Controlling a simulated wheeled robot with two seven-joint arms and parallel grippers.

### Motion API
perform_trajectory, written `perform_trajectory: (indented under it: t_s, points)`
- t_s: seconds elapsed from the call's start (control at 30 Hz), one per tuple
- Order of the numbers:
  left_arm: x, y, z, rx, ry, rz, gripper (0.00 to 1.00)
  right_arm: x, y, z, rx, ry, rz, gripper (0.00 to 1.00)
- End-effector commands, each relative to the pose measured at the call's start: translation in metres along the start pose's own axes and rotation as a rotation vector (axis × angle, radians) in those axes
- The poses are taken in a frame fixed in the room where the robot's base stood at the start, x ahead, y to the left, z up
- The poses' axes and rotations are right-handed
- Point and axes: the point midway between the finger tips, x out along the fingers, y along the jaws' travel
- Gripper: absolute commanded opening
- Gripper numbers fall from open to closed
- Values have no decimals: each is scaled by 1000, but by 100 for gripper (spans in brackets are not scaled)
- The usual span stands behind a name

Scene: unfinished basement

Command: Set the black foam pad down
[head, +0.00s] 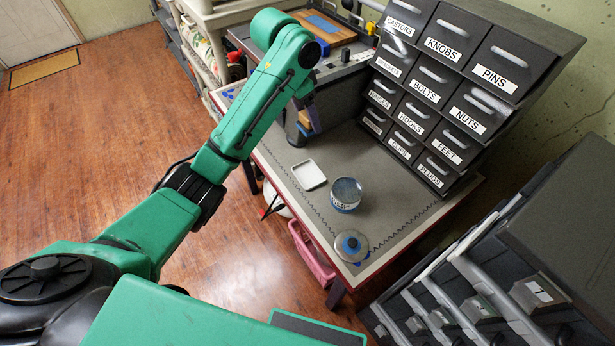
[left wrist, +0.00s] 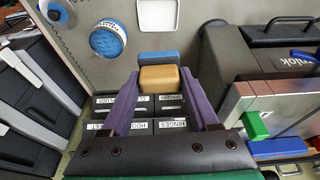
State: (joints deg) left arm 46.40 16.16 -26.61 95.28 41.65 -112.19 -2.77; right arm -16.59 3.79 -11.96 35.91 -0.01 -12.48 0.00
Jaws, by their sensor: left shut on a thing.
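My left gripper (head: 303,126) is above the left part of the grey workbench mat (head: 284,167), beside the drawer cabinet. In the left wrist view its purple fingers (left wrist: 160,88) are shut on a tan block (left wrist: 166,79) with a blue part (left wrist: 158,57) at its far side. The same tan and blue colours show at the gripper in the head view, partly hidden by the fingers. I cannot tell if it touches the mat. No black foam pad can be made out. My right gripper is not in view.
Labelled dark drawers (head: 436,85) stand at the back right. More dark cases (head: 500,270) stand at the front right. Mat between dish and drawers is clear.

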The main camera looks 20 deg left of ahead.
Motion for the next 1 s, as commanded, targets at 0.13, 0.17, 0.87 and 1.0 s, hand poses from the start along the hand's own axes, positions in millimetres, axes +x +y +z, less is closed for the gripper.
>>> perform_trajectory:
  t_s: [0.13, 0.17, 0.87, 1.0]
  points:
    - [40, 0, 14, -2, -9, 4, 0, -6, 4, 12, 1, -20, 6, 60]
    - [50, 0, 17, -2, -9, 5, 0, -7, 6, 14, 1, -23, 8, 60]
    - [185, -4, 55, -2, 0, -3, 0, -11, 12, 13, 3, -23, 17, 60]
    - [185, -4, 55, -2, -1, -2, 0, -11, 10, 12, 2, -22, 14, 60]
